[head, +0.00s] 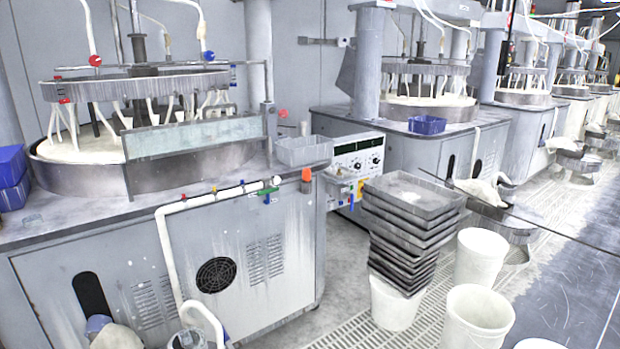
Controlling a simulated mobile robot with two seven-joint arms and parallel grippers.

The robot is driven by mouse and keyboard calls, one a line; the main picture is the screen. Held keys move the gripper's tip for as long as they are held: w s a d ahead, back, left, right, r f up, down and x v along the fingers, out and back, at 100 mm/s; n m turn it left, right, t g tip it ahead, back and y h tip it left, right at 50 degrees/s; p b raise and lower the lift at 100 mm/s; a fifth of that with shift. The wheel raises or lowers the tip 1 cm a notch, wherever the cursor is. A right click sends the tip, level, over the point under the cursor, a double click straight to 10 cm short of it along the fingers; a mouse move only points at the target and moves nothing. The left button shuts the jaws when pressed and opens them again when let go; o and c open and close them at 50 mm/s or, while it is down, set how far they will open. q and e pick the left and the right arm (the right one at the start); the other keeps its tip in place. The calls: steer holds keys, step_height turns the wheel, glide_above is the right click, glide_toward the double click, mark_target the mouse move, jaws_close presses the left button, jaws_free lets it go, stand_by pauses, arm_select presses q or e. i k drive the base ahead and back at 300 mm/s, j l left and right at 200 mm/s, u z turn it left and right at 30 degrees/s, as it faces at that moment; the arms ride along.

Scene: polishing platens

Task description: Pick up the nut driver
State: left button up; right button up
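I cannot make out a nut driver for certain in the head view. A small orange piece (306,175) shows at the right front corner of the near machine's top, too small to identify. Small red, blue, green and yellow fittings (268,196) sit by the white pipe along the machine's front edge. Neither of my grippers is in view.
The near polishing machine (245,310) fills the left, with a grey bin (304,150) on its top. A stack of grey trays (410,215) stands on a white bucket (393,302). More white buckets (480,256) stand right.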

mark_target(306, 172)
steer(key=i+l, duration=0.1)
steer(key=l, duration=0.2)
steer(key=i+l, duration=0.15)
steer(key=l, duration=0.2)
steer(key=i+l, duration=0.1)
steer(key=l, duration=0.2)
steer(key=i+l, duration=0.2)
steer(key=i, duration=0.2)
steer(key=i+l+u, duration=0.1)
steer(key=i+l, duration=0.15)
steer(key=i, duration=0.2)
steer(key=i+l, duration=0.2)
steer(key=i, duration=0.2)
